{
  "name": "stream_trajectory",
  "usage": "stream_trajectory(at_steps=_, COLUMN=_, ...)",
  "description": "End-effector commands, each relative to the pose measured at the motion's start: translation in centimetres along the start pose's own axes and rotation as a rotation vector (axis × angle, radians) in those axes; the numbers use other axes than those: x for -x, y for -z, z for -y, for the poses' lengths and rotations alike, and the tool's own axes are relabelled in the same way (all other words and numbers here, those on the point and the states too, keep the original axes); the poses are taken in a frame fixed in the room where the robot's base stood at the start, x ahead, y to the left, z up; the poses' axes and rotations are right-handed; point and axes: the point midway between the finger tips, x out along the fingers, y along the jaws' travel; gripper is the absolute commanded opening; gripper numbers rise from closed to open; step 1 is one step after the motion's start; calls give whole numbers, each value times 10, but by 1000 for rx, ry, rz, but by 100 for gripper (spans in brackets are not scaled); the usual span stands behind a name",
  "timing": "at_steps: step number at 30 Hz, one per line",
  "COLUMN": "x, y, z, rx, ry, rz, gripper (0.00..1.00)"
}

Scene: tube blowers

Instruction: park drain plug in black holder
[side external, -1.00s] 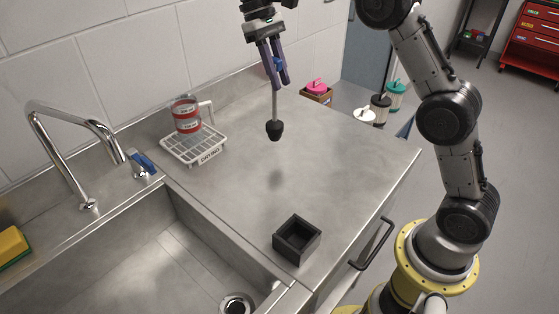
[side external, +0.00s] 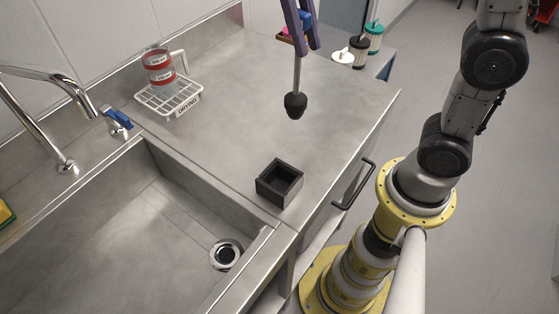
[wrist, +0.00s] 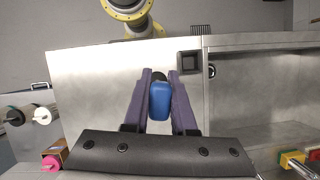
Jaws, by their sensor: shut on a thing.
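The drain plug (side external: 295,105) is a black rubber stopper on a thin grey rod. It hangs roughly upright above the counter. My gripper (side external: 305,45) has purple fingers and is shut on the plug's upper end, its blue handle (wrist: 160,100) showing between the fingers in the wrist view. The black holder (side external: 279,186) is an open, empty square box on the counter near the sink's edge. In the side view the plug appears above and slightly right of it, apart from it. In the wrist view the holder (wrist: 189,62) lies beyond the fingertips, slightly right.
The steel sink (side external: 150,240) with its round drain (side external: 226,254) lies left of the holder. A chrome faucet (side external: 60,110) stands behind it. A white drying rack (side external: 168,98) carries a red-banded clear cup (side external: 158,68). The counter around the holder is clear.

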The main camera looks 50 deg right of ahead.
Motion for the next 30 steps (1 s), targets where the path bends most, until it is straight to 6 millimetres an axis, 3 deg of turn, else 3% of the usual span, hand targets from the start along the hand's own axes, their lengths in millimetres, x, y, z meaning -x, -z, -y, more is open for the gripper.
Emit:
stream_trajectory(at_steps=1, x=-3, y=-24, z=2, rx=12, ry=-2, rz=-4, gripper=0)
stream_trajectory(at_steps=6, x=-19, y=-89, z=-1, rx=53, ry=-20, rz=-3, gripper=0)
stream_trajectory(at_steps=9, x=-27, y=-117, z=-5, rx=90, ry=-35, rz=-2, gripper=0)
stream_trajectory(at_steps=14, x=-31, y=-144, z=-10, rx=142, ry=-58, rz=-1, gripper=0)
stream_trajectory(at_steps=17, x=-30, y=-147, z=-7, rx=159, ry=-68, rz=4, gripper=0)
stream_trajectory(at_steps=20, x=-33, y=-136, z=3, rx=164, ry=-71, rz=8, gripper=0)
stream_trajectory(at_steps=30, x=-45, y=-76, z=60, rx=163, ry=-71, rz=6, gripper=0)
